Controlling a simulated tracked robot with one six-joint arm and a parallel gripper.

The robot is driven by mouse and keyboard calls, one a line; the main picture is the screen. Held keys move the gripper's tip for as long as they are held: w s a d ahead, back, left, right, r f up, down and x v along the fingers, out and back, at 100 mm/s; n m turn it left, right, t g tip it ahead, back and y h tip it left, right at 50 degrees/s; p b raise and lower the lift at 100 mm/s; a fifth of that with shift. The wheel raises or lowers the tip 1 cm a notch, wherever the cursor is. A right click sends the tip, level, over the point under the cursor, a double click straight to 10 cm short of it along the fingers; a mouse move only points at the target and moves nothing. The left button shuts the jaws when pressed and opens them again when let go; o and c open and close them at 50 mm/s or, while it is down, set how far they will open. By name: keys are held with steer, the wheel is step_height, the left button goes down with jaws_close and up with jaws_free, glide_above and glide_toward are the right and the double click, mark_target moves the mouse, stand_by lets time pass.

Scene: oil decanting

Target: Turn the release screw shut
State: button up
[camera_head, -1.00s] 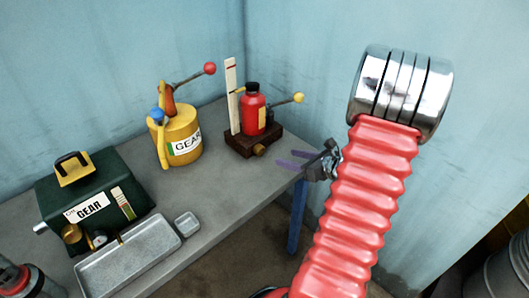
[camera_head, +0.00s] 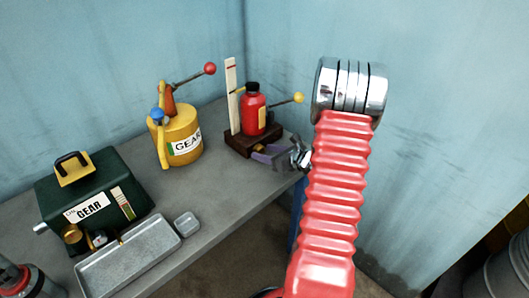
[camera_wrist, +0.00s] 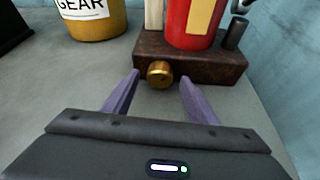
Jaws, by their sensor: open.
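The release screw (camera_wrist: 159,74) is a round brass knob on the front of a dark brown base (camera_wrist: 205,62). The base carries a red bottle (camera_head: 253,112) with a black cap and an upright pale strip (camera_head: 233,95). My gripper (camera_wrist: 160,80) is open, its two purple fingers on either side of the screw in the wrist view, with gaps showing between fingers and knob. In the head view my gripper (camera_head: 258,155) is low in front of the base and hides the screw. I cannot tell how far the screw is turned.
A yellow GEAR can (camera_head: 178,135) with a red-knobbed lever stands left of the base. A green GEAR box (camera_head: 95,190), a metal tray (camera_head: 130,262) and a small dish (camera_head: 187,223) are further left. A yellow-knobbed lever (camera_head: 298,98) sticks out right of the bottle. Walls close the corner behind.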

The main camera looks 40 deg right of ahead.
steer(key=shift+w+f, duration=0.2)
steer(key=shift+w, duration=0.25)
steer(key=c, duration=1.1)
